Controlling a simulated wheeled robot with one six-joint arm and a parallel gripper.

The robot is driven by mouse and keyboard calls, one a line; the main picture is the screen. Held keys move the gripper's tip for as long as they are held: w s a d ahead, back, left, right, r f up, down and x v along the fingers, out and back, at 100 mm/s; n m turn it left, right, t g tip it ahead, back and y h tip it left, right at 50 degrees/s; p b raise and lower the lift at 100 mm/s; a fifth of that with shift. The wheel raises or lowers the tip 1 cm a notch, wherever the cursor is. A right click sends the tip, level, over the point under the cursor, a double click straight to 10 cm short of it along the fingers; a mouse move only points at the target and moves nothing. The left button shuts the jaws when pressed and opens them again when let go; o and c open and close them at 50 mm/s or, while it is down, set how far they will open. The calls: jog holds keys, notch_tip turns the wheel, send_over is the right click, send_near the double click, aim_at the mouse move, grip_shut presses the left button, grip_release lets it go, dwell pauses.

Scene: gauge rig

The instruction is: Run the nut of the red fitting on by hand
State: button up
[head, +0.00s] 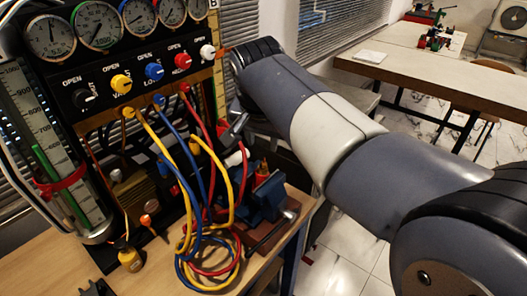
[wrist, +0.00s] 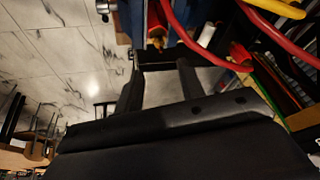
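The red fitting (head: 184,88) sits on the underside of the black gauge panel, below the red knob, with a red hose (head: 200,125) running down from it. Its nut is too small to make out in detail. My gripper (head: 237,128) is below and to the right of the fitting in the head view, partly hidden by my arm and hoses. In the wrist view my gripper (wrist: 162,76) has its two dark fingers apart with nothing held between them. A red hose (wrist: 200,50) passes beyond the fingertips in that view; the fitting itself is not recognisable there.
Yellow (head: 152,130) and blue hoses (head: 178,133) hang beside the red one and coil on the wooden bench (head: 40,262). A blue vise (head: 268,195) stands at the bench's right edge.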

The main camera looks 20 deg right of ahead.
aim_at(264, 162)
jog(key=x, duration=0.9)
jog(key=shift+f, duration=0.2)
grip_shut()
